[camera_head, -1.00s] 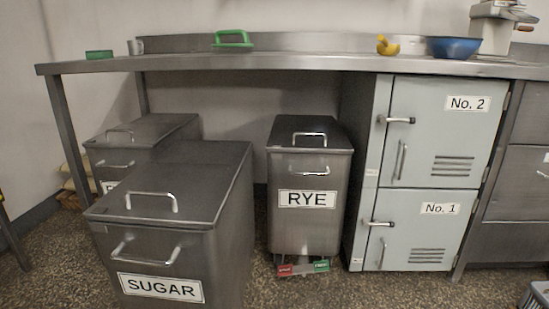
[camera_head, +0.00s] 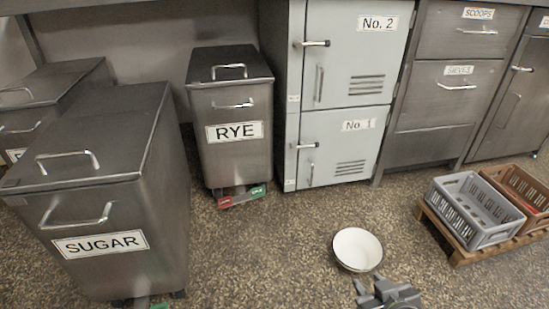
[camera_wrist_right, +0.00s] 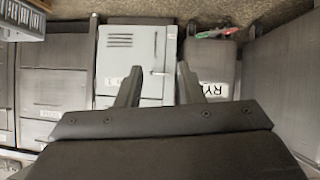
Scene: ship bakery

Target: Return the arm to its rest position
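My right gripper (camera_head: 367,281) shows at the bottom of the head view, with its two fingers apart. In the right wrist view the fingers of my right gripper (camera_wrist_right: 159,70) are also spread, with nothing between them. That view appears upside down and shows the cabinet and the RYE bin beyond the fingers. The rest of my right arm is out of sight in the head view. My left arm and left gripper are not in view.
Grey crate (camera_head: 472,212) and brown crate (camera_head: 519,189) sit on a wooden pallet at right.

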